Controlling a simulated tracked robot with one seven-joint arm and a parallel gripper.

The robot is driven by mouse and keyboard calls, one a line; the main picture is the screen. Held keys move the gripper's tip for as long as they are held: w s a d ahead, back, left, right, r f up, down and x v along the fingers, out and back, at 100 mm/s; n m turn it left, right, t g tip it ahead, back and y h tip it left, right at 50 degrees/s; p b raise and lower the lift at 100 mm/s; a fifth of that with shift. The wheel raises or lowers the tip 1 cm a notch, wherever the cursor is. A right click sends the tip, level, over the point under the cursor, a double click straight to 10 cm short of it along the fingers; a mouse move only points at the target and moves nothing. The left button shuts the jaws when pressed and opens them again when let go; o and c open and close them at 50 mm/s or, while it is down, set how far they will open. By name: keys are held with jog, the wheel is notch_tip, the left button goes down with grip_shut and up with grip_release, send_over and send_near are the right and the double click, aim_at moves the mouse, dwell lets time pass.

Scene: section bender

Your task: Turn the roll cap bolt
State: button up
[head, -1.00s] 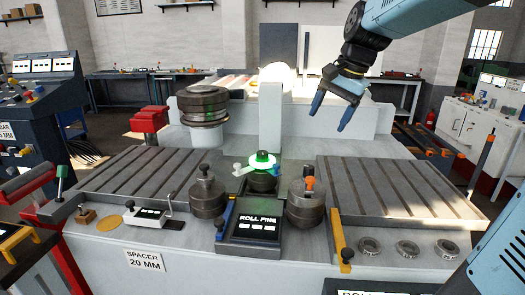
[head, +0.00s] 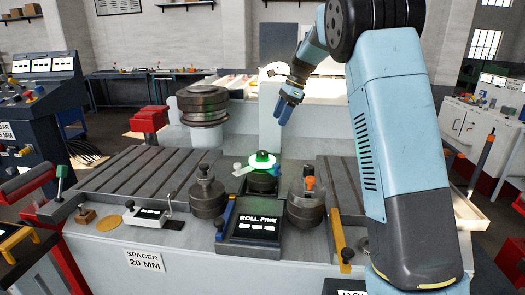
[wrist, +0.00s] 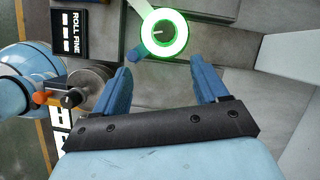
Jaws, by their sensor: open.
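A bright green glowing ring (head: 262,161) surrounds the green top of the dark centre roll, with a pale lever at its left. The left roll (head: 207,197) has a dark bolt-like top (head: 203,170); the right roll (head: 305,206) has an orange one (head: 309,183). I cannot tell for sure which is the roll cap bolt. My gripper (head: 284,108) is open and empty, above and slightly right of the ring. In the wrist view, its blue fingers (wrist: 160,68) point toward the glowing ring (wrist: 164,33), apart from it.
A "ROLL FINE" display (head: 256,224) stands in front of the centre roll. A white upright block (head: 269,115) rises behind it. Slotted plates (head: 135,182) lie on both sides, the right one mostly hidden by my arm. A small display box (head: 147,215) sits front left.

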aim_at(262, 152)
jog(key=x, duration=1)
jog(key=w+x, duration=0.1)
jog(key=x, duration=0.4)
jog(key=shift+w+a, duration=0.1)
jog(key=shift+a, duration=0.1)
jog(key=shift+c, duration=0.3)
jog(key=shift+r, duration=0.15)
jog(key=c, duration=1)
